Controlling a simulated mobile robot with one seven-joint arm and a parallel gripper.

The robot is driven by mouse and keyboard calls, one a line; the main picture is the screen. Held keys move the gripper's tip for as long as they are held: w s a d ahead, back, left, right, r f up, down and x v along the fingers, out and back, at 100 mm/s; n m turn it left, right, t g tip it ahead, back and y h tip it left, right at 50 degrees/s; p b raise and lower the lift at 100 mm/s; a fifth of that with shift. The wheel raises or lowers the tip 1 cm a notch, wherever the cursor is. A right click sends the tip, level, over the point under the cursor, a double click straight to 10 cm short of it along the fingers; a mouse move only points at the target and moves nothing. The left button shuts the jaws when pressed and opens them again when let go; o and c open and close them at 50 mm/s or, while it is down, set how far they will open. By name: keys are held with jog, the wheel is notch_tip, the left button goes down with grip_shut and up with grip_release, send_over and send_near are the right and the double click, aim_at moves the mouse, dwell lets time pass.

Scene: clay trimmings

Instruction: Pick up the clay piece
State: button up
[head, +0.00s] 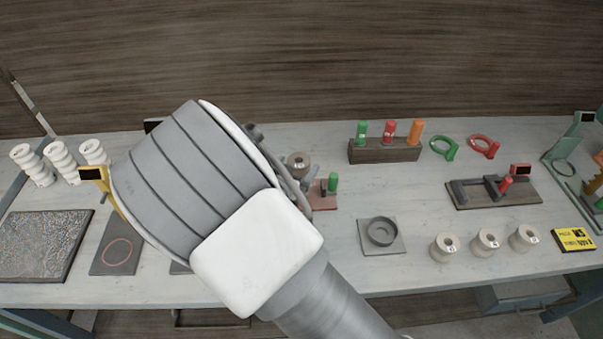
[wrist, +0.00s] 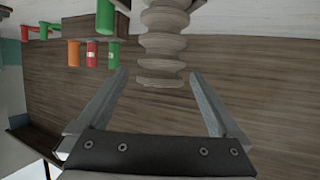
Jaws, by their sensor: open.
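A ribbed, beige-grey piece that looks like clay (wrist: 163,42) shows at the top middle of the wrist view, its narrow end pointing down the picture. My gripper (wrist: 157,75) is open, its two fingers spread on either side of that end in the picture. Nothing is clamped, and I see no finger touching the piece; the depth between them is hard to judge. In the head view my arm hides the gripper. A round grey-brown top with a hole (head: 298,159) shows just past my wrist there and may be the same piece.
A wooden rack (head: 385,151) holds green, red and orange cylinders. White ribbed stacks (head: 60,159) stand at the left. Several spools (head: 487,241), a dark dish on a plate (head: 381,232) and a wooden fixture (head: 520,193) stand right. Bare tabletop (head: 420,195) lies between.

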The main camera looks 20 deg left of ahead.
aim_at(302, 157)
jog(key=shift+p+x, duration=0.3)
jog(key=shift+x, duration=2.4)
jog(key=shift+r, duration=0.15)
jog(key=shift+c, duration=0.2)
jog(key=shift+a, duration=0.1)
grip_shut()
